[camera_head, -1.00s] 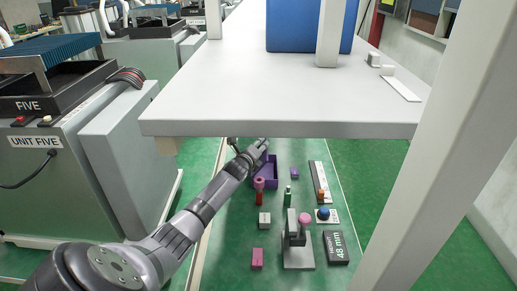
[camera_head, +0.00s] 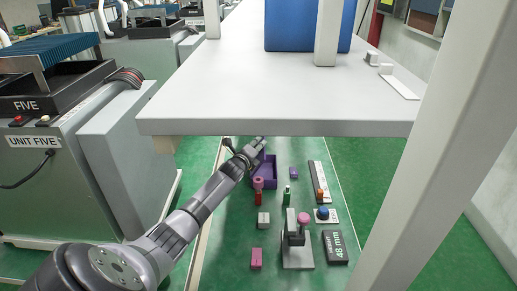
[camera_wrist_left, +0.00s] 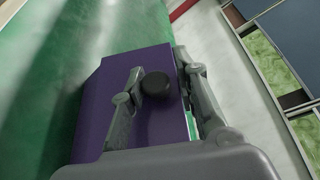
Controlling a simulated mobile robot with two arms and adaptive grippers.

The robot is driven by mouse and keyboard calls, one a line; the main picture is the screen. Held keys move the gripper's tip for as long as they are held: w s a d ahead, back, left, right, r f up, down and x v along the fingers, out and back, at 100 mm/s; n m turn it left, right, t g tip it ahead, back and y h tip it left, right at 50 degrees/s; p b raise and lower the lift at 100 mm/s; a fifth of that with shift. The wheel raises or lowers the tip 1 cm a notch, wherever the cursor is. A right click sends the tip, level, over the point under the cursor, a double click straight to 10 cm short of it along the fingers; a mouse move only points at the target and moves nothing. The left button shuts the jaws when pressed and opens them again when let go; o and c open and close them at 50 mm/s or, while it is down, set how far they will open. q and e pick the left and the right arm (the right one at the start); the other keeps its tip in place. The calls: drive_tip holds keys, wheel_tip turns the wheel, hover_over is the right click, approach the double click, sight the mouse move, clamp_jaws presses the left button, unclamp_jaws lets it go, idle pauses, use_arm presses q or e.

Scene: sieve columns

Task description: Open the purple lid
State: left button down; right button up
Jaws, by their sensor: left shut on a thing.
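In the left wrist view, the purple lid (camera_wrist_left: 98,112) is a flat panel with a round black knob (camera_wrist_left: 156,85). My left gripper (camera_wrist_left: 160,70) has one finger on each side of this knob and is shut on it. The lid's exact tilt is hard to tell, as my gripper covers part of it. My right gripper is not in view.
A white table (camera_head: 290,95) overhangs the far area above the box. A small purple block (camera_head: 294,173) lies to the right.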

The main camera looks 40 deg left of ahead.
use_arm(q)
drive_tip(key=s+a+n+b, duration=0.1)
drive_tip(key=s+a+f+n+t+b, duration=0.1)
drive_tip(key=n, duration=0.1)
drive_tip(key=shift+s+a+n+t+b, duration=0.25)
drive_tip(key=shift+a+n+t+b, duration=0.05)
drive_tip(key=shift+a+b, duration=0.1)
drive_tip(key=c, duration=1.7)
unclamp_jaws()
drive_tip(key=o, duration=0.3)
drive_tip(key=shift+s+a+r, duration=0.1)
drive_tip(key=shift+r, duration=0.2)
drive_tip(key=v, duration=1.1)
drive_tip(key=shift+s+d, duration=0.25)
drive_tip(key=shift+s, duration=0.15)
